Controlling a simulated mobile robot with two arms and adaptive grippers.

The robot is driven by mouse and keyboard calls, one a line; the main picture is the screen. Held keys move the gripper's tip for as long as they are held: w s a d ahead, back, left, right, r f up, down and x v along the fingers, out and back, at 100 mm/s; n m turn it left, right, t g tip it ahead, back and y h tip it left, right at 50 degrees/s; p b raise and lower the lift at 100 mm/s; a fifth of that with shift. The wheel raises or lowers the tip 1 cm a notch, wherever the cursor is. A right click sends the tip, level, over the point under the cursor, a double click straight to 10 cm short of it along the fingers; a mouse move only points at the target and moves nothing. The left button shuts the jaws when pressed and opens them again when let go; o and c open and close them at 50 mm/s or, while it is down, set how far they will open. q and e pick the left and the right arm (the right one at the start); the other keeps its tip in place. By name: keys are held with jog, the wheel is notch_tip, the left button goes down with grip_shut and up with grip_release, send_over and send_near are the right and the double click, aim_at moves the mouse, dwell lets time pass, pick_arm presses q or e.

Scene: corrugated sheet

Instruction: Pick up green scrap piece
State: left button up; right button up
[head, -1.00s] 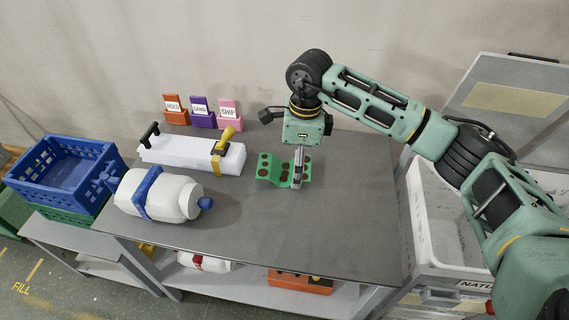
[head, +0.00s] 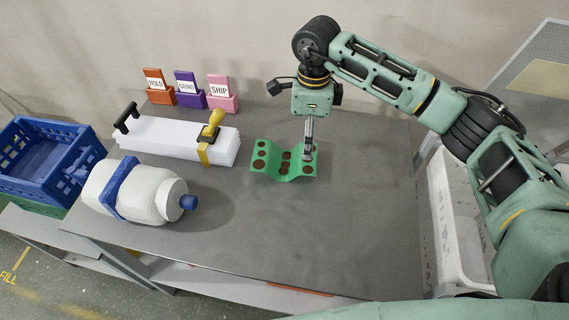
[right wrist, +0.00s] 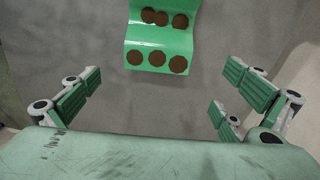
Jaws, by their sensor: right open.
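The green scrap piece (head: 272,152) is a bent, wavy sheet with several brown round spots. It lies on the grey table, right of the white stack. My right gripper (head: 308,155) points down at the scrap's right end, seen edge-on in the head view. In the right wrist view its fingers (right wrist: 155,92) are spread wide and empty, and the scrap (right wrist: 158,40) shows at the top centre, ahead of the space between them. I cannot tell the exact height above the table. My left gripper is out of view.
A white stack (head: 170,138) with a black handle and yellow-strapped tool lies left. Card holders (head: 188,92) line the back. A blue crate (head: 45,160) is far left. The table (head: 330,225) is clear in front and right.

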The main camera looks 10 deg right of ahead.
aim_at(284, 161)
notch_tip(284, 161, down, 2)
jog(key=shift+w+f+b, duration=0.15)
jog(key=shift+b, duration=0.4)
jog(key=shift+f, duration=0.6)
jog(key=f, duration=0.1)
jog(key=f+p, duration=0.1)
jog(key=f, duration=0.1)
jog(key=f+p, duration=0.1)
jog(key=f, duration=0.1)
jog(key=shift+s+a+f, duration=0.2)
jog(key=shift+s+a, duration=0.05)
jog(key=shift+a, duration=0.05)
jog(key=shift+f, duration=0.5)
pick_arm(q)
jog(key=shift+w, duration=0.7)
pick_arm(e)
jog(key=c, duration=1)
